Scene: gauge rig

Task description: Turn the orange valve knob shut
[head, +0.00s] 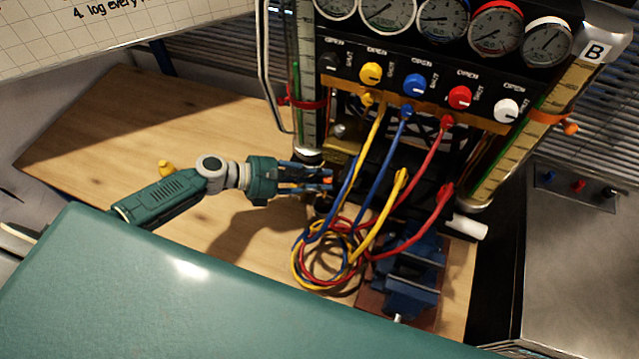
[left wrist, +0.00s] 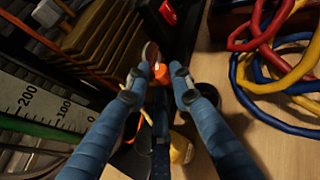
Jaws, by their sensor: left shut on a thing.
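The orange valve knob (left wrist: 162,72) shows between my left fingertips in the left wrist view. In the head view a small orange part of it (head: 328,181) shows at the fingertips, low at the foot of the gauge rig (head: 335,155). My left gripper (head: 327,182) reaches in from the left, level and just above the wooden bench. In the left wrist view my left gripper (left wrist: 159,74) is shut on the knob, one blue finger on each side. The fingers hide part of the knob, and I cannot tell its turn angle. My right gripper is not in view.
Yellow, blue and red hoses (head: 335,255) hang and coil close right of the gripper. A blue vise (head: 412,275) stands in front of the rig. The wooden bench (head: 130,130) is mostly clear at left.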

